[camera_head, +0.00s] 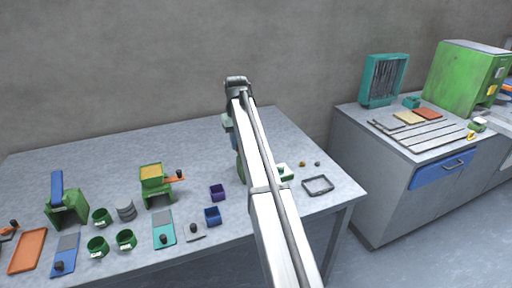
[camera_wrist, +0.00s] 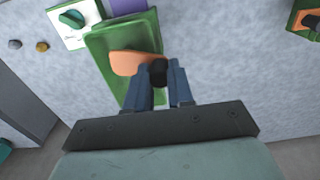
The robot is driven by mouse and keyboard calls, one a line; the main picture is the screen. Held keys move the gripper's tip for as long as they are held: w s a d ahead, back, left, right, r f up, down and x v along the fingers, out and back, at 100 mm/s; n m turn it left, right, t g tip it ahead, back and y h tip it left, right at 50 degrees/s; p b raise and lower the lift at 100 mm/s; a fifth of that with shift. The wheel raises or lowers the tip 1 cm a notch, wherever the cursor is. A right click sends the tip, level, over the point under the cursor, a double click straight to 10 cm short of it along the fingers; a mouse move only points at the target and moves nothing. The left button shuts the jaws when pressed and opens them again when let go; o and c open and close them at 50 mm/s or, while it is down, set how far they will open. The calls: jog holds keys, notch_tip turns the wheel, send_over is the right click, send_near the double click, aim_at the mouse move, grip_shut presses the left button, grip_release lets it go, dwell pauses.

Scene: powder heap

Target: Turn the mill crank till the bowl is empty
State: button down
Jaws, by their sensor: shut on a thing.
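In the wrist view my gripper (camera_wrist: 160,88) has its two blue fingers closed on a black knob (camera_wrist: 158,70). The knob sits at the end of an orange crank arm (camera_wrist: 132,61). The crank lies over a green body with a raised rim (camera_wrist: 97,50), seemingly a mill. I see no powder in its visible part; the rest is hidden. In the head view my arm covers most of this body and the jaws. Another green mill (camera_head: 156,190) stands on the left, with a yellow-filled bowl (camera_head: 151,170) and an orange crank (camera_head: 174,178).
A purple piece (camera_wrist: 126,6) adjoins the green body. A white plate with a green knob (camera_wrist: 76,20) lies beside it. Purple (camera_head: 217,193) and blue (camera_head: 213,216) cups stand left of my arm. A grey frame (camera_head: 318,185) lies right of it. Bare table lies behind.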

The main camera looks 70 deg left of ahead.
jog(key=shift+w+a, duration=0.1)
jog(key=shift+w+a, duration=0.35)
jog(key=shift+a, duration=0.4)
jog(key=shift+w+a, duration=0.6)
jog(key=shift+w, duration=0.05)
jog(key=shift+w+a, duration=0.25)
jog(key=shift+w, duration=0.6)
jog(key=shift+w+d, duration=0.1)
jog(key=shift+w, duration=0.85)
